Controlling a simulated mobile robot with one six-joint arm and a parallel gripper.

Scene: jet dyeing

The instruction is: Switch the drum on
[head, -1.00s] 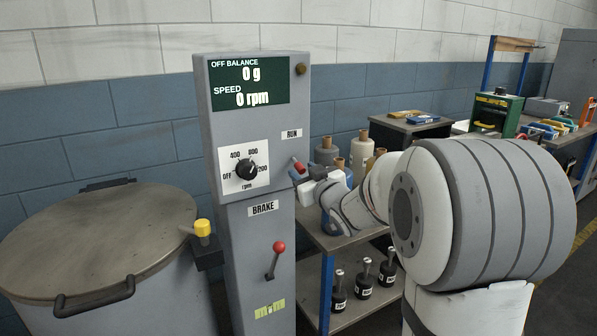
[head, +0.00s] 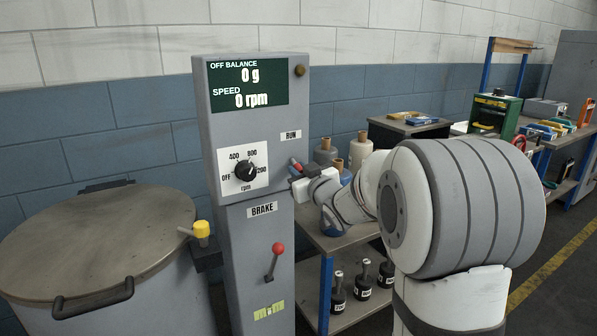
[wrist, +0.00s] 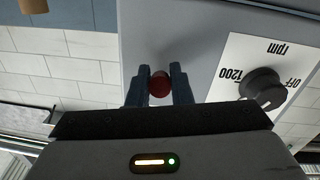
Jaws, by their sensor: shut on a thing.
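The red-tipped RUN switch (head: 295,163) is on the right side of the grey control column (head: 222,150), below the RUN label (head: 291,136). My gripper (head: 303,170) is at it, and its fingers are shut on the red knob, which shows between them in the wrist view (wrist: 160,86). The display (head: 248,85) reads off balance 0 g and speed 0 rpm. The black speed dial (head: 245,171) also shows in the wrist view (wrist: 263,88). The red-knobbed BRAKE lever (head: 277,248) stands with its knob up. The drum (head: 95,245) has its lid down.
A yellow-capped latch (head: 202,229) sits between drum and column, a short arm pointing left toward the lid. A shelf (head: 340,235) with cones and black weights stands behind my arm. Worktables (head: 412,124) are farther right. Open floor (head: 560,255) lies right.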

